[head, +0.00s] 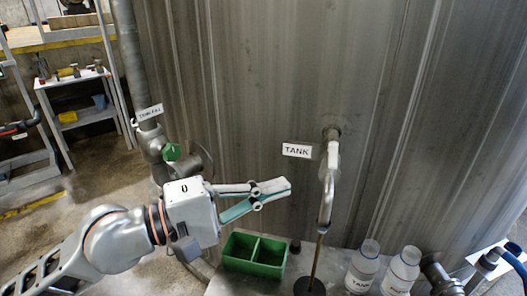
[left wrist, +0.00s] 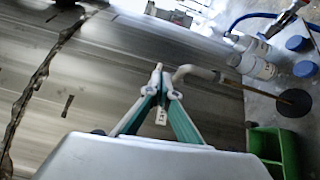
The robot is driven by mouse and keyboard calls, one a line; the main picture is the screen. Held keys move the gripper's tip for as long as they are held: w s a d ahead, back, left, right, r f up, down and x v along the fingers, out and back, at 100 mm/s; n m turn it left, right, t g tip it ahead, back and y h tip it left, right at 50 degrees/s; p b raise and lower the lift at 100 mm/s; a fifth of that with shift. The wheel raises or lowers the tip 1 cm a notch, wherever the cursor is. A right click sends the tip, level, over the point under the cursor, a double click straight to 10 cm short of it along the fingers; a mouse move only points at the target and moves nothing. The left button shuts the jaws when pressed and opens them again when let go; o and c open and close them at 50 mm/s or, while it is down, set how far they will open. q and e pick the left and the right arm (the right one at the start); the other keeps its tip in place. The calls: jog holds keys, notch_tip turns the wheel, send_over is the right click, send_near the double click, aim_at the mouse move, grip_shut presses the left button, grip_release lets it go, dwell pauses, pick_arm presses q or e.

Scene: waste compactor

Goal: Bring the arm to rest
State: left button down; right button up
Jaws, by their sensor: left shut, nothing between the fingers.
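My left gripper (head: 272,190) reaches in from the left in the head view. Its fingers are together and empty, in front of the tank wall, above the green divided bin. In the left wrist view the fingertips (left wrist: 158,78) meet near the middle of the picture. They appear close to the bent metal spout (left wrist: 195,72) in that view; in the head view they are left of the spout (head: 327,190) and apart from it. My right gripper does not show in either view.
The green bin (head: 232,262) sits on the ledge below my gripper. Two bottles (head: 363,266) stand to the right, beside a black round drain (head: 310,287). A pipe with a green-handled valve (head: 172,153) rises behind my wrist. A shelf (head: 88,77) stands far left.

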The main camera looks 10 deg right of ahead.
pick_arm(q)
jog(key=w+a+f+m+t+y, duration=0.35)
jog(key=a+f+m+t, duration=0.4)
jog(key=m, duration=0.65)
jog(key=w+a+f+m+t+y, duration=0.3)
jog(key=a+f+m+t+y, duration=0.15)
jog(key=a+f+m, duration=0.75)
jog(key=s+a+f+n+g+y, duration=0.2)
jog(key=s+f+n, duration=0.3)
jog(key=f, duration=0.4)
jog(key=s+a+f+n+g+y, duration=0.2)
jog(key=s+a+f+n, duration=0.2)
jog(key=f, duration=0.6)
jog(key=s+a+f+n+g+y, duration=0.2)
jog(key=s+a+f+n+y, duration=0.1)
jog(key=s+f+n, duration=0.5)
notch_tip(320, 180, down, 2)
jog(key=shift+s+f+n+p, duration=0.15)
jog(key=shift+f+n+p, duration=0.05)
jog(key=shift+n+p, duration=0.2)
